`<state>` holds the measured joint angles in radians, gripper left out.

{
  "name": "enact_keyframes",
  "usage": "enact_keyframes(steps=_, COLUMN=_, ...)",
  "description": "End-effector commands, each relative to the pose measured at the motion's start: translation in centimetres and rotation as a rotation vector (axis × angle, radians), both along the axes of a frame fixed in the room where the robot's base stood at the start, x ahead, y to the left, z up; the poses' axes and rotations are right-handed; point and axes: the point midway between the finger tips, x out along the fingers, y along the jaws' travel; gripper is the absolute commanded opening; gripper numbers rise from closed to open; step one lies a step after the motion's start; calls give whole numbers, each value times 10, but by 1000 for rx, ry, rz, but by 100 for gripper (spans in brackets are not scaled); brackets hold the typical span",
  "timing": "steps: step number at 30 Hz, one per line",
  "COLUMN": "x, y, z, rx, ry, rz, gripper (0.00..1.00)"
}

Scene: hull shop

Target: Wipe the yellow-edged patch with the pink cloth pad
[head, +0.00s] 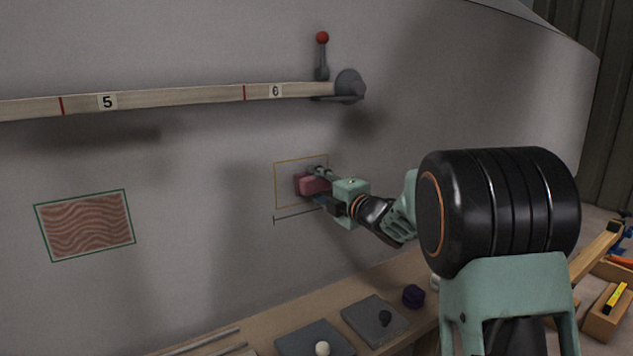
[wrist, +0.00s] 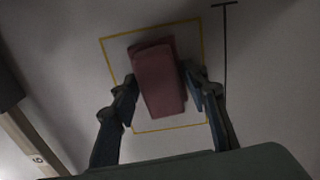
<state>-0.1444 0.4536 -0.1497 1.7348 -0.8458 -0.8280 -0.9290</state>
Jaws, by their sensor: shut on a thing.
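The yellow-edged patch (head: 287,170) is a thin yellow outline on the grey hull wall, below the rail's number 6. It also shows in the wrist view (wrist: 115,62), where its inside looks plain grey. My gripper (head: 318,184) is shut on the pink cloth pad (head: 312,186), with one finger on each side of it. In the wrist view my gripper (wrist: 162,88) holds the pad (wrist: 158,80) within the yellow outline, slightly tilted. The pad is at or very near the wall; I cannot tell if it touches. It hides the middle of the patch.
A green-edged patch with wavy red lines (head: 85,225) is on the wall at left. A wooden rail (head: 180,97) and a red-knobbed lever (head: 322,55) are above. Below, a bench (head: 265,327) bears grey plates (head: 374,320) and a purple knob-like object (head: 413,296).

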Motion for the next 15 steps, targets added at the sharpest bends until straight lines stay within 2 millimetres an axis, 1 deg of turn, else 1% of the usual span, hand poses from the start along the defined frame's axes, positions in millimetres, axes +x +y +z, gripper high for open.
enact_keyframes(steps=12, x=0, y=0, z=-30, rx=1, ry=3, rz=0, gripper=20)
enact_keyframes(steps=15, x=0, y=0, z=-33, rx=0, ry=1, rz=0, gripper=20)
